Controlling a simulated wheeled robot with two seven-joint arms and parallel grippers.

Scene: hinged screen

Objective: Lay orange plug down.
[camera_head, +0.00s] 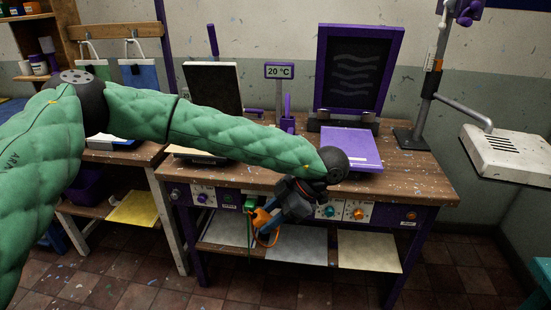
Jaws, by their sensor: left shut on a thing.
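The orange plug (260,217) is in front of the workbench's purple front panel, below the tabletop edge. My left gripper (270,213) reaches down over the bench's front edge and is shut on the orange plug. An orange cord loops below the plug. The gripper's jaws and wrist hide part of the plug. My right gripper is not in view.
The wooden bench top (410,175) is bare at its right front. A purple-framed screen (358,68) stands raised behind a purple plate (350,146). Another hinged screen (213,88) stands at left. Knobs, including an orange one (359,213), line the front panel. Sheets lie on the lower shelf (368,251).

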